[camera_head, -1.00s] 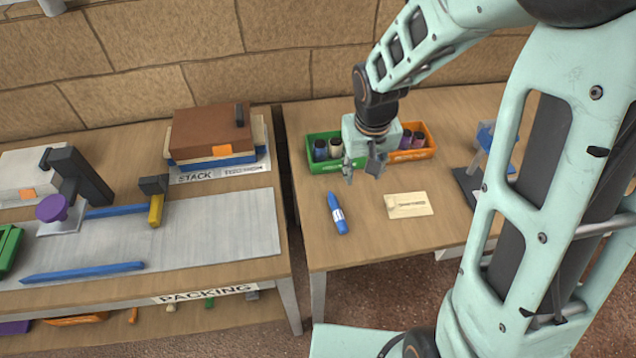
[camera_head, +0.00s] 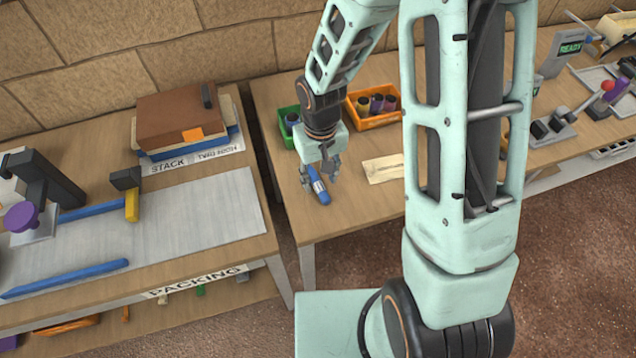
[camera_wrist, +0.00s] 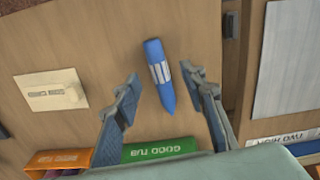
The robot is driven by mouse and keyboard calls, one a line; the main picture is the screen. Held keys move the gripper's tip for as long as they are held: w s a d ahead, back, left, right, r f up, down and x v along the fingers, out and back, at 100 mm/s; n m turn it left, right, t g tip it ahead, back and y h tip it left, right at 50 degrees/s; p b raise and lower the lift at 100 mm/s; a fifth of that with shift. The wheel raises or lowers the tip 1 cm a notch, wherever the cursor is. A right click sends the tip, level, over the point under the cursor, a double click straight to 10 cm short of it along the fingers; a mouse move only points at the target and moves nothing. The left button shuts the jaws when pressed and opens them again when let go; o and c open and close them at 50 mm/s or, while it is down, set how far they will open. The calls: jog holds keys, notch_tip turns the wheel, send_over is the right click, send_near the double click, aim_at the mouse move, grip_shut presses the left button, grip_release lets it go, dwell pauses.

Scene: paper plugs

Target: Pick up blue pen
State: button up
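The blue pen (camera_head: 319,187) is a thick blue marker with a white striped label, lying on the right-hand wooden table near its left front corner. My gripper (camera_head: 318,180) is over the pen in the head view and hides part of it. In the wrist view the pen (camera_wrist: 160,76) lies on the wood ahead of and between my two open fingers (camera_wrist: 165,88), with a gap on both sides. It is closer to the right finger in that picture. I see no contact with it.
A green bin (camera_head: 285,126) and an orange bin (camera_head: 374,121) with small cylinders stand behind the gripper. A cream card (camera_head: 383,169) lies right of the pen. A gap separates this table from the packing table (camera_head: 215,215), which holds stacked boxes (camera_head: 182,115).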

aim_at(321, 187)
jog(key=shift+w+f, duration=0.1)
jog(key=shift+f, duration=1.7)
jog(key=shift+d, duration=0.1)
jog(key=c, duration=1)
